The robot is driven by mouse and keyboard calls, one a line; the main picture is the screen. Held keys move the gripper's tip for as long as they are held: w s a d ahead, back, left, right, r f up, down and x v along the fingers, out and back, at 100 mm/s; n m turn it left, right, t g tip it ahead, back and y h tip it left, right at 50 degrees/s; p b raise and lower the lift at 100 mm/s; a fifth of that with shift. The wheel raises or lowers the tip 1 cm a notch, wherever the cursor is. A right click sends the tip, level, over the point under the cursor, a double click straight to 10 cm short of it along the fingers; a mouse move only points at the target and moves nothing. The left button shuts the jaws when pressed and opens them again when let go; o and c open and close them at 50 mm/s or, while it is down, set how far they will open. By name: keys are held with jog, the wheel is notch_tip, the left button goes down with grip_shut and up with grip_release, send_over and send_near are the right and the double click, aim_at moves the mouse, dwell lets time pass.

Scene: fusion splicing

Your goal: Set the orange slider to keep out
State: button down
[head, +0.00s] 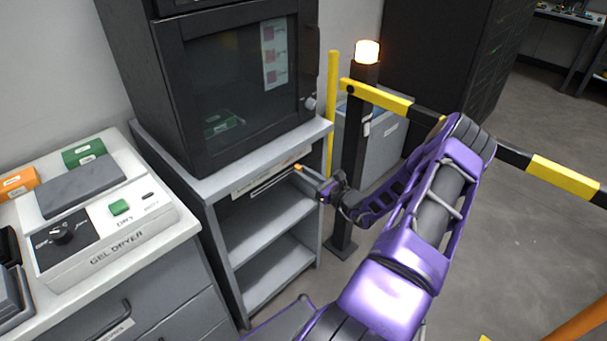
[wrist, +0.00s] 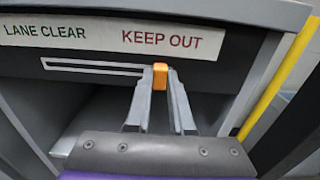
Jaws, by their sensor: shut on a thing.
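The orange slider (wrist: 160,76) is a small upright tab at the right end of a pale horizontal slot (wrist: 95,67), below the red KEEP OUT lettering (wrist: 162,40) on a white label. The green LANE CLEAR lettering (wrist: 42,31) is at the label's left. My gripper (wrist: 160,92) is shut on the slider, one finger on each side. In the head view the slider (head: 298,167) shows as a small orange spot at my gripper's tip (head: 304,172), on the front edge of the grey shelf unit (head: 205,187).
A dark cabinet with a glass door (head: 238,75) stands on the shelf unit. A black post with a lit amber lamp (head: 367,51) and a yellow-black barrier arm (head: 377,95) stand right of it. A gel dryer (head: 115,233) sits on the left counter. Open floor lies at right.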

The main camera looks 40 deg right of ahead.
jog(key=shift+d, duration=0.2)
jog(key=c, duration=0.8)
grip_release()
jog(key=shift+o, duration=0.2)
jog(key=s+d+p, duration=0.1)
jog(key=s+d, duration=0.1)
jog(key=s, duration=1.5)
jog(key=shift+s+d, duration=0.15)
jog(key=shift+d, duration=0.05)
